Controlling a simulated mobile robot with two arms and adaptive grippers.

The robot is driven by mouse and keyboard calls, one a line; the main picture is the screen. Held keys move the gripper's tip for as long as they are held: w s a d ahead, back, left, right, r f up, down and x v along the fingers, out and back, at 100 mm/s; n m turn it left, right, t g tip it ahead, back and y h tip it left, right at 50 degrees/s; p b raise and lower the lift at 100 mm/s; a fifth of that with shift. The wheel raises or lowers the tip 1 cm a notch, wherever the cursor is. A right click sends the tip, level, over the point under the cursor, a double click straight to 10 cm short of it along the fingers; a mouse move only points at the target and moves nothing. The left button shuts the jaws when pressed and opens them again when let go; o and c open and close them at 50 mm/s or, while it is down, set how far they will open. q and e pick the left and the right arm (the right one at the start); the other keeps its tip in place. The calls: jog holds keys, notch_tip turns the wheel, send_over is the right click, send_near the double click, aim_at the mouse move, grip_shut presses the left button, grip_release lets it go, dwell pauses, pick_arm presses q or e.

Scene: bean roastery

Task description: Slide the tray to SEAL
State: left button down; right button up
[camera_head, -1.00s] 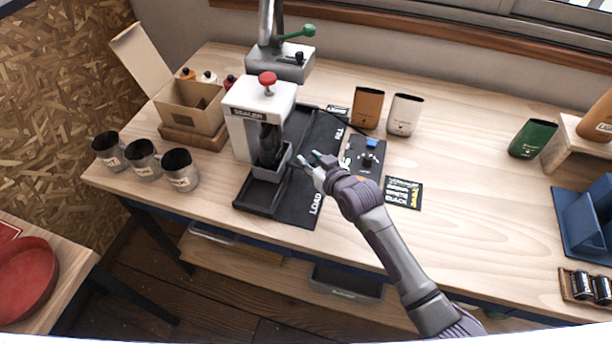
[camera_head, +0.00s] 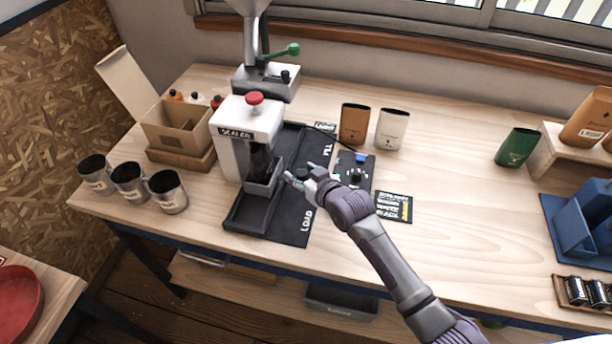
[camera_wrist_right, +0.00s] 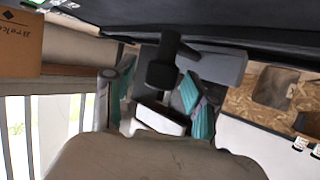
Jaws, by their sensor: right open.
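The small grey tray (camera_head: 262,183) sits at the sealer end of the black track (camera_head: 243,215), with a dark pouch (camera_head: 260,160) upright in it. The white sealer (camera_head: 236,148) with a red knob stands over it and partly hides the pouch. My right gripper (camera_head: 287,176) is open, just right of the tray. In the right wrist view, its teal fingertips (camera_wrist_right: 157,103) stand apart around a dark knob-like part (camera_wrist_right: 162,72), seemingly the tray's handle. I cannot tell whether they touch it. My left gripper is not in view.
The track's LOAD (camera_head: 306,222) and FILL (camera_head: 327,151) marks lie right of the tray. A control panel (camera_head: 357,172) lies near my right wrist. Several metal cups (camera_head: 168,192) and an open carton (camera_head: 175,130) stand left.

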jog(key=v, duration=1.2)
jog(key=shift+w, duration=0.1)
